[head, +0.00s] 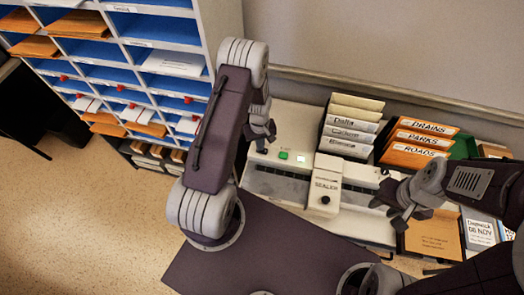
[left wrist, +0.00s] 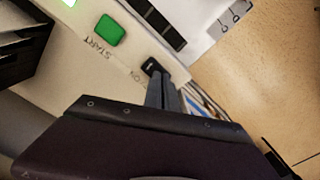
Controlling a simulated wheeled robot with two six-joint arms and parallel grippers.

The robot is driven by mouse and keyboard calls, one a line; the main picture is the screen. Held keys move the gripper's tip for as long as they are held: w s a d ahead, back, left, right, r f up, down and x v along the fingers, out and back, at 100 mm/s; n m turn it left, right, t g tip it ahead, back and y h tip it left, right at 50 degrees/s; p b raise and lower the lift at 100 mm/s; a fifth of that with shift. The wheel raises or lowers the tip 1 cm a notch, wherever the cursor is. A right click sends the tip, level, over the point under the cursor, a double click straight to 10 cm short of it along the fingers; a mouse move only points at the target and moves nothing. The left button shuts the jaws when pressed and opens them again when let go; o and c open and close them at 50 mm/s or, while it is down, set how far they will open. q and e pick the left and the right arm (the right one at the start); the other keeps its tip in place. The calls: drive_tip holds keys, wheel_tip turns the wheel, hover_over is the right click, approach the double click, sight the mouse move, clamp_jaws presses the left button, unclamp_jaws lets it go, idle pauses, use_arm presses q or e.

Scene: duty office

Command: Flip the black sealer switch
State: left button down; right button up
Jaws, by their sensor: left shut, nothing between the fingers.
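The pale sealer (head: 270,185) stands on the counter, with a raised block marked SEALER at its middle. Its small black switch (left wrist: 152,66) shows in the left wrist view, beside the word ON and near the green START button (left wrist: 110,30). My left gripper (head: 264,132) is over the back left of the sealer, shut and empty. In the left wrist view its fingertips (left wrist: 160,84) are right at the switch; I cannot tell whether they touch it. In the head view the gripper hides the switch. My right gripper (head: 400,203) is open and empty over the sealer's right end.
A pigeonhole shelf (head: 205,50) with envelopes stands at the left. Behind the sealer are upright card files (head: 350,125) and orange files (head: 418,145) marked DRAINS, PARKS and ROADS. A brown envelope (head: 435,235) lies at the right. The floor at the left is clear.

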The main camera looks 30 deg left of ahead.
use_arm(q)
drive_tip(key=shift+f, duration=0.15)
wheel_tip(320, 180, up, 7)
drive_tip(key=p, duration=0.5)
idle(0.6)
